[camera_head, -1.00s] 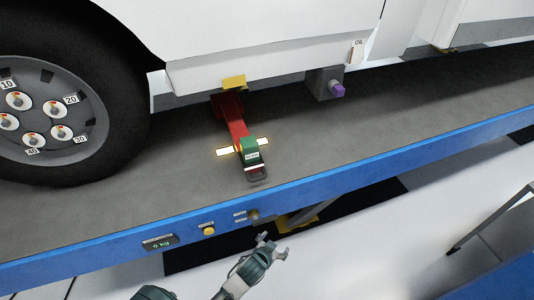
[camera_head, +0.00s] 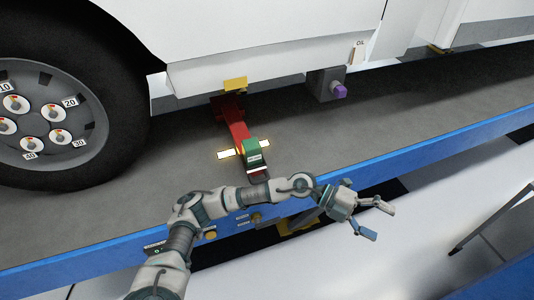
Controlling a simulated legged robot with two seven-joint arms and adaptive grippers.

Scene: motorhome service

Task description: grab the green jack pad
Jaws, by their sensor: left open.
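The green jack pad (camera_head: 252,150) is a small block with a white label. It sits on the front end of the red jack (camera_head: 231,117), which lies on the grey platform beside the vehicle. My left gripper (camera_head: 372,219) is open and empty. It is out over the platform's blue front edge, to the right of and nearer than the pad, with its fingers pointing right. My right gripper is not in view.
A blue rail (camera_head: 420,155) edges the platform. The wheel (camera_head: 60,100) stands at left. The white vehicle body (camera_head: 260,45) hangs above the jack. A grey block with a purple plug (camera_head: 340,91) is under the sill. The platform right of the pad is clear.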

